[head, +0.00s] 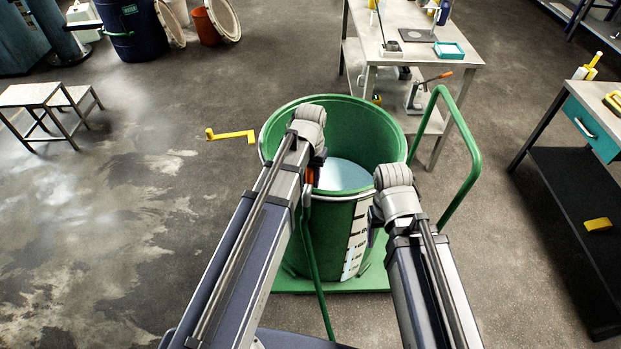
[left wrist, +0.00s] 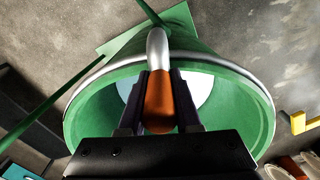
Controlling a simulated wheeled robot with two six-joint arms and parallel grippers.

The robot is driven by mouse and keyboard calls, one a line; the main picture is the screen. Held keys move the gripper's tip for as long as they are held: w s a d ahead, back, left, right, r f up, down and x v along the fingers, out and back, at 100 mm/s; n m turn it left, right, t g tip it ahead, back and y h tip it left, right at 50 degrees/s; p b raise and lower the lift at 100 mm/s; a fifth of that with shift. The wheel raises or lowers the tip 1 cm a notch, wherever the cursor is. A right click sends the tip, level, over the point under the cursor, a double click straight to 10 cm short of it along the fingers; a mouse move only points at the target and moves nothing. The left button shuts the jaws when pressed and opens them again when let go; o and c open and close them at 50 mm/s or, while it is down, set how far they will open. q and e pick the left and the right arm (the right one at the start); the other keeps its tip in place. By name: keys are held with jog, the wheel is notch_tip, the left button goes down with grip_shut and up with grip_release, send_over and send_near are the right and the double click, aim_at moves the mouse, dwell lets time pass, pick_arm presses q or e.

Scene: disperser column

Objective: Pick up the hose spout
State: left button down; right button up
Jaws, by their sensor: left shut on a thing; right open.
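The hose spout has an orange grip (left wrist: 160,103) and a bent silver pipe (left wrist: 158,47) in the left wrist view. A small orange part of the spout (head: 309,177) shows in the head view, at the near rim of the green drum (head: 280,122). My left gripper (left wrist: 159,100) is shut on the orange grip, with one dark finger on each side. The silver pipe reaches across the drum's rim; whether it touches the rim is unclear. In the head view my left arm hides most of this gripper. My right gripper (head: 374,224) is open beside the drum, its fingers mostly hidden.
The drum holds a pale liquid (head: 344,175) and stands on a green cart with a tall handle (head: 470,140). A yellow crank (head: 231,135) is left of the drum. A workbench (head: 420,50) stands behind, a dark-shelved table (head: 570,190) at right.

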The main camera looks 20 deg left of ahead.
notch_tip(320, 180, up, 17)
jog(key=p, duration=1.6)
jog(key=shift+f, duration=0.15)
